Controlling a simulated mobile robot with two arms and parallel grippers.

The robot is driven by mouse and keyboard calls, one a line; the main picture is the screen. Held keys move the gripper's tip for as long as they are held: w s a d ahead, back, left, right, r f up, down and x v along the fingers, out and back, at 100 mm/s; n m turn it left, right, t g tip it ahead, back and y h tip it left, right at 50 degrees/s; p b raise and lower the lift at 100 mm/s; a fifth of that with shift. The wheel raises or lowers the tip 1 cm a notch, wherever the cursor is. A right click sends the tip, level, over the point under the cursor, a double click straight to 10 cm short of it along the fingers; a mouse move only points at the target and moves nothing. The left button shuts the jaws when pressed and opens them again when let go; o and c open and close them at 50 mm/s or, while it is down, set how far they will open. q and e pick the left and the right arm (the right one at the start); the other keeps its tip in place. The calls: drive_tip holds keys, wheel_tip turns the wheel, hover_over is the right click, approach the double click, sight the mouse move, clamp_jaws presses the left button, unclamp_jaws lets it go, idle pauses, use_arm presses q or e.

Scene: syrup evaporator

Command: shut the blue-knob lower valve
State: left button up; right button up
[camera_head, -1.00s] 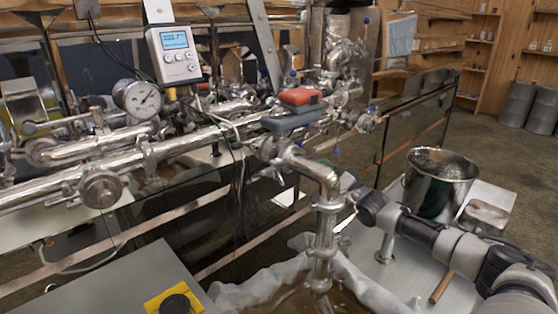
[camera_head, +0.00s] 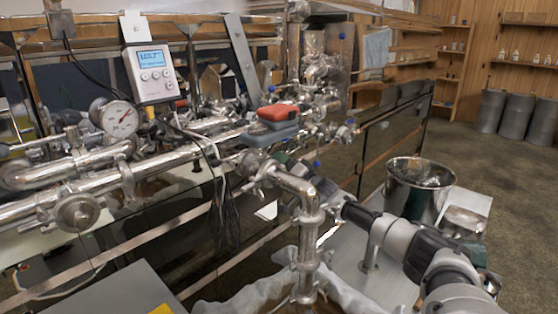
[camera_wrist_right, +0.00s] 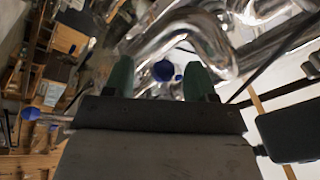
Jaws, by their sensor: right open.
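My right gripper (camera_head: 290,165) reaches in from the right, behind the upright steel elbow pipe (camera_head: 308,225), which hides part of it. In the right wrist view its two green fingers (camera_wrist_right: 158,72) stand apart, with nothing gripped. A blue knob (camera_wrist_right: 163,70) shows in the gap between the fingertips, seen against shiny pipes; I cannot tell how far beyond them it lies. In the head view a low blue knob (camera_head: 317,164) hangs below the pipework near the gripper. I cannot tell for certain that both views show the same knob. My left gripper is not in view.
Other blue knobs sit higher on the pipework, one at the right (camera_head: 350,121). A red-and-grey device (camera_head: 276,117) sits over the main pipe. A steel pot (camera_head: 419,184) stands behind my right arm. A second blue knob (camera_wrist_right: 30,113) is at left in the wrist view.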

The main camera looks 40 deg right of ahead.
drive_tip(key=shift+x, duration=0.8)
